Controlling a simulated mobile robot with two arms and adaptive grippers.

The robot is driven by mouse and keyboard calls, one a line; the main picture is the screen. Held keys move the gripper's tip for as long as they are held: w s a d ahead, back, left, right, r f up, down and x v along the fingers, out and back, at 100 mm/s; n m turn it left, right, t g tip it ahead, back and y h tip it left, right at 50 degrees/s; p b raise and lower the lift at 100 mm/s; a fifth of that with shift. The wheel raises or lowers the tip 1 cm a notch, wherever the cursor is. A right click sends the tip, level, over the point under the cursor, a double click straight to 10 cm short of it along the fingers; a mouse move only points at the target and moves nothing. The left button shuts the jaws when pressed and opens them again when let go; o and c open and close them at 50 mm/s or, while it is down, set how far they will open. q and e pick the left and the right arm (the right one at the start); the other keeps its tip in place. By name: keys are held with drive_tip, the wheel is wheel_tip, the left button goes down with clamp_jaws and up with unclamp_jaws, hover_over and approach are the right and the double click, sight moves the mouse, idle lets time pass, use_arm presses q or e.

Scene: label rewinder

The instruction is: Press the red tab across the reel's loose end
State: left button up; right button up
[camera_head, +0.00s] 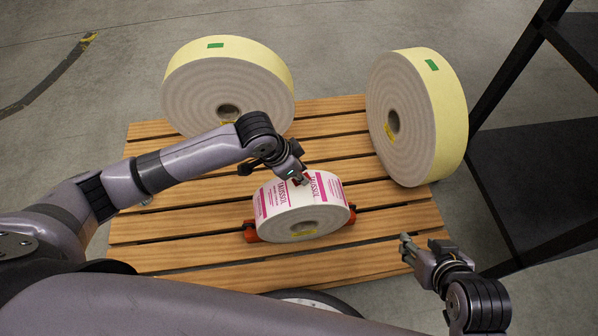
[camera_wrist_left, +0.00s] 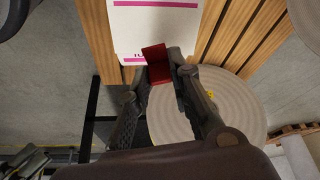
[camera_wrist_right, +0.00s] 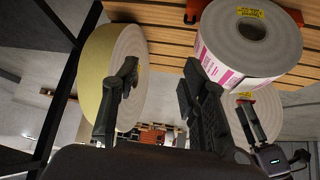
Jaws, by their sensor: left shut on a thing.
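The reel (camera_head: 284,222) of white labels with magenta print lies in an orange cradle (camera_head: 251,234) on the slatted wooden table. It also shows in the right wrist view (camera_wrist_right: 232,55). My left gripper (camera_head: 302,181) is at the top of the reel, shut on the small red tab (camera_wrist_left: 157,66). In the left wrist view the tab sits at the fingertips, over the edge of the white label strip (camera_wrist_left: 150,30). I cannot tell whether it touches the strip. My right gripper (camera_head: 424,248) is open and empty, right of the reel near the table's front corner.
Two large yellow-edged rolls with green marks stand on the table's far side, one at the back left (camera_head: 265,55) and one at the right (camera_head: 446,110). A dark shelf frame (camera_head: 540,160) stands to the right. Slats (camera_head: 180,232) left of the reel are bare.

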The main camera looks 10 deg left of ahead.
sight(295, 182)
use_arm(q)
drive_tip(key=shift+f+b, duration=0.25)
drive_tip(key=shift+b, duration=0.05)
drive_tip(key=shift+f+b, duration=0.25)
drive_tip(key=shift+b, duration=0.05)
drive_tip(key=shift+f+b, duration=0.45)
drive_tip(key=shift+b, duration=0.1)
drive_tip(key=shift+f+b, duration=0.35)
drive_tip(key=shift+f, duration=0.9)
use_arm(e)
drive_tip(key=w+a+r+t+y, duration=0.2)
drive_tip(key=w+a+r+t, duration=0.2)
drive_tip(key=w+r+t, duration=0.4)
drive_tip(key=shift+w+r, duration=0.6)
drive_tip(key=shift+r, duration=0.8)
use_arm(q)
drive_tip(key=shift+s+f, duration=0.1)
drive_tip(key=shift+f, duration=0.35)
use_arm(e)
drive_tip(key=shift+s+f, duration=0.1)
drive_tip(key=shift+f, duration=0.15)
use_arm(q)
drive_tip(key=o, duration=0.8)
drive_tip(key=shift+c, duration=0.2)
drive_tip(key=shift+a, duration=0.1)
